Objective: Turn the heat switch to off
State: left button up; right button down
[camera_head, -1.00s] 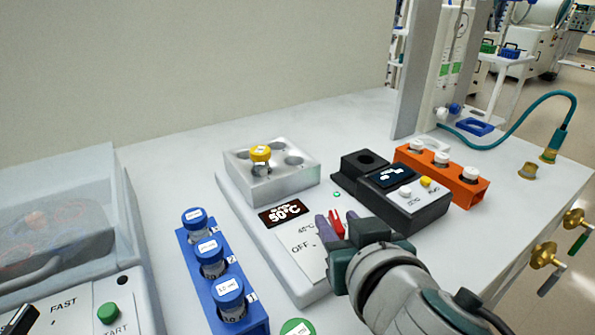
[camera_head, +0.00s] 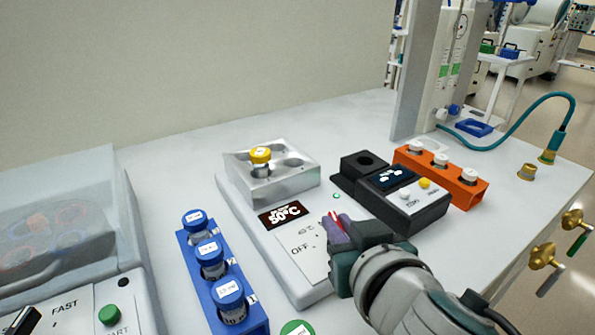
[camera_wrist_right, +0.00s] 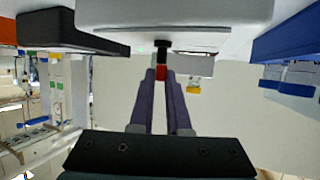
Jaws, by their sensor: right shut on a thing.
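The heat block device (camera_head: 262,232) is a white box with a silver tube block (camera_head: 285,180) on its back and a display (camera_head: 284,214) reading 50°C. Its front panel (camera_head: 304,252) carries the word OFF at the lower left and a second, partly hidden label near the gripper. The red switch handle (camera_head: 338,218) is at the panel's right side, mostly covered by my right gripper. My right gripper (camera_head: 333,225) is shut on it. In the right wrist view, the gripper's purple fingers (camera_wrist_right: 164,80) close around the red handle (camera_wrist_right: 161,72). My left gripper is not in view.
A blue rack (camera_head: 200,275) with capped tubes stands left of the device. A black instrument (camera_head: 415,205) and an orange rack (camera_head: 470,190) stand to the right. A centrifuge-like machine (camera_head: 60,235) with a clear lid is at far left.

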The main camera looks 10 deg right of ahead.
jog(key=n+y+p, duration=0.1)
jog(key=y+p, duration=0.1)
jog(key=n+y, duration=0.1)
jog(key=shift+d+r+n+p, duration=0.25)
jog(key=shift+d+n+p, duration=0.05)
jog(key=shift+p, duration=0.1)
jog(key=shift+w+d+n+g+y+p, duration=0.1)
jog(key=shift+n+g+y+p, duration=0.4)
jog(key=shift+n+y, duration=0.4)
jog(key=shift+w+d+f+n+g+y, duration=0.1)
jog(key=shift+f+n+g+y, duration=0.15)
jog(key=shift+n+g+y, duration=0.6)
jog(key=shift+n+g+y+b, duration=0.35)
jog(key=shift+n+y+b, duration=0.3)
jog(key=shift+n+y, duration=0.45)
jog(key=shift+y, duration=0.25)
jog(key=c, duration=0.9)
grip_release()
